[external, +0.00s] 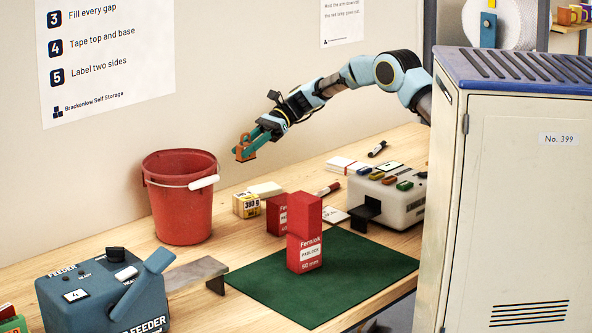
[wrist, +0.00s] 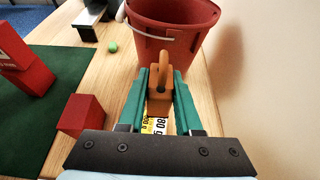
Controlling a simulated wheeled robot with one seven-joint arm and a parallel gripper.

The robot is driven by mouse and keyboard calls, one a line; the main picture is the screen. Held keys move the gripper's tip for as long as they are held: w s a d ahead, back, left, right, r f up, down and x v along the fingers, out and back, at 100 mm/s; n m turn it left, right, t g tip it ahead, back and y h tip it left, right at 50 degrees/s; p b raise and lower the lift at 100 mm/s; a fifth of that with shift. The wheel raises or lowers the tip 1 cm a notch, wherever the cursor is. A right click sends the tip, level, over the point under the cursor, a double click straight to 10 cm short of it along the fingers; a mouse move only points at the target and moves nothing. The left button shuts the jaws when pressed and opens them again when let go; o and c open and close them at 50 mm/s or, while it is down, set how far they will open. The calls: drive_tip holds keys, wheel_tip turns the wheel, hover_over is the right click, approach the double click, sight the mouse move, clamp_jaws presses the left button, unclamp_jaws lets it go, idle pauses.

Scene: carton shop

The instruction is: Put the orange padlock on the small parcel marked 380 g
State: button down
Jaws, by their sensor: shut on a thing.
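My gripper (external: 250,146) is shut on the orange padlock (external: 243,153) and holds it in the air above the bench. In the wrist view the padlock (wrist: 158,103) sits between the two green fingers, its shackle towards the bucket. The small yellow and white parcel marked 380 g (external: 246,206) stands on the bench below the gripper, apart from the padlock. In the wrist view the parcel (wrist: 154,126) shows only partly, behind the padlock and fingers.
A red bucket (external: 178,205) stands left of the parcel. A red box (external: 276,215) is close to the parcel's right. Two stacked red boxes (external: 305,254) stand on a green mat (external: 250,280). A blue feeder (external: 95,295) stands front left.

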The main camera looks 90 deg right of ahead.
drive_tip(key=p, duration=0.2)
hover_over(247, 195)
drive_tip(key=f, duration=0.5)
drive_tip(key=shift+w+a+f, duration=0.15)
drive_tip(key=shift+a, duration=0.1)
drive_tip(key=shift+f+p, duration=0.4)
drive_tip(key=shift+f, duration=1.85)
drive_tip(key=shift+f, duration=0.15)
drive_tip(key=c, duration=0.6)
unclamp_jaws()
drive_tip(key=shift+d, duration=0.15)
drive_tip(key=b+v, duration=0.3)
drive_tip(key=v, duration=0.9)
